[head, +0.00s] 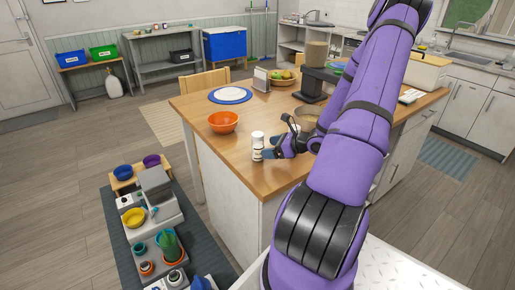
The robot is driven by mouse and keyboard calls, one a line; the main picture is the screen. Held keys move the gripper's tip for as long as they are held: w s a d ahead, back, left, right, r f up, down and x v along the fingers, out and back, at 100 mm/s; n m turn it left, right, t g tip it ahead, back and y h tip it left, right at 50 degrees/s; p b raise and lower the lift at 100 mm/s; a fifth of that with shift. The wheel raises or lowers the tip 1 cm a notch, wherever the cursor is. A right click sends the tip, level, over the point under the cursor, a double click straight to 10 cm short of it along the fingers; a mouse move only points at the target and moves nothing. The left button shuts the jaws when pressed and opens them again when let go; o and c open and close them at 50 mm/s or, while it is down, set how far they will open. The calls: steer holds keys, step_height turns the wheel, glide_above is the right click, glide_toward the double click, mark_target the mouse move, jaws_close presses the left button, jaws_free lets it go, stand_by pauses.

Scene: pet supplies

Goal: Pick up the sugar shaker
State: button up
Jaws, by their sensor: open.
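A small white shaker with a light cap and a dark mark on its side (257,147) stands upright on the wooden counter top, near its front edge. It looks like the sugar shaker. My gripper (270,148) is open, low over the counter, with its fingers pointing left at the shaker's right side. The fingertips are very close to the shaker. I cannot tell whether they touch it or reach around it. My purple arm hides part of the counter behind the gripper.
On the counter top (203,110) are an orange bowl (223,122), a blue-rimmed plate (231,95), a fruit bowl (284,79) and a dark coffee machine or grinder (312,83). Left of the counter, a low stand holds several pet bowls. The counter between bowl and shaker is clear.

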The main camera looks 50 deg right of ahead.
mark_target(260, 142)
steer(key=shift+x, duration=2.9)
steer(key=shift+s+a+f, duration=0.1)
steer(key=shift+a+f, duration=0.05)
steer(key=c, duration=1.2)
steer(key=shift+r, duration=0.75)
steer(key=shift+s+r, duration=0.25)
steer(key=shift+r, duration=0.3)
steer(key=shift+s+r, duration=0.25)
steer(key=shift+r, duration=0.3)
steer(key=s, duration=0.5)
steer(key=s+d+r, duration=0.1)
steer(key=s, duration=0.3)
steer(key=s+d, duration=0.1)
steer(key=s, duration=0.4)
steer(key=shift+s+d+r, duration=0.15)
steer(key=shift+s+d, duration=0.1)
steer(key=shift+s, duration=0.15)
